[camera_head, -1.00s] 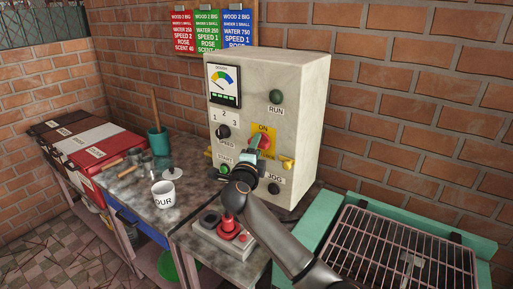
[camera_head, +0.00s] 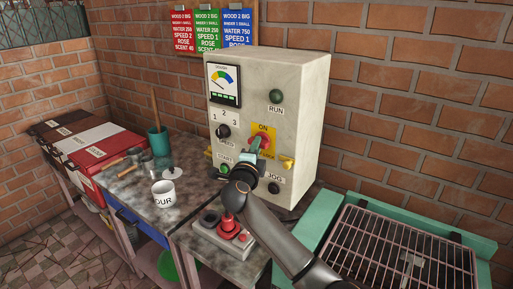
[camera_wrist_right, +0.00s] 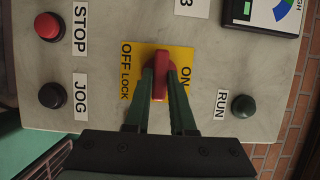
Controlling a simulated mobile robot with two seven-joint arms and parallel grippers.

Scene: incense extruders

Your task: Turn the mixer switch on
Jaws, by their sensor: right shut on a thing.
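The mixer switch is a red handle (camera_head: 264,139) on a yellow plate (camera_wrist_right: 184,55) on the front of the pale control box (camera_head: 296,110). The plate is marked ON at its top and OFF and LOCK elsewhere. My right gripper (camera_head: 257,147) is at the switch and hides part of it and its plate. In the wrist view, the green fingers of my right gripper (camera_wrist_right: 161,90) are on either side of the red handle (camera_wrist_right: 160,72), shut on it. There the handle stands roughly upright in the picture, with ON to its right and OFF to its left. My left gripper is not in view.
A green RUN lamp (camera_head: 276,96), a SPEED knob (camera_head: 223,131) and a dark JOG button (camera_head: 274,188) surround the switch. A gauge (camera_head: 224,85) is at the top left. A white cup (camera_head: 163,195) and a red-topped device (camera_head: 228,233) stand on the bench below.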

